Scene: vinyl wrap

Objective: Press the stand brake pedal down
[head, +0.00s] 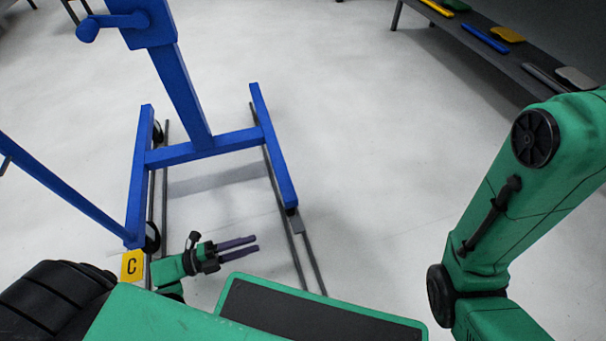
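The blue stand (187,152) stands on the floor at the left, with a sloping post and two long base legs. A small grey block (295,221) sits at the near end of its right leg; I cannot tell whether this is the brake pedal. My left gripper (257,243) is low over the floor, between the near ends of the legs. Its two purple fingers point right, with a narrow gap between them and nothing held. It is apart from the grey block. My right arm comes in at the right; its gripper is out of view.
Dark rails (291,255) run along the floor by the stand's legs. A yellow tag marked C (132,265) is at the left leg's near end, near a black wheel (152,238). A dark bench (480,50) with coloured tools stands at the upper right. The middle floor is clear.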

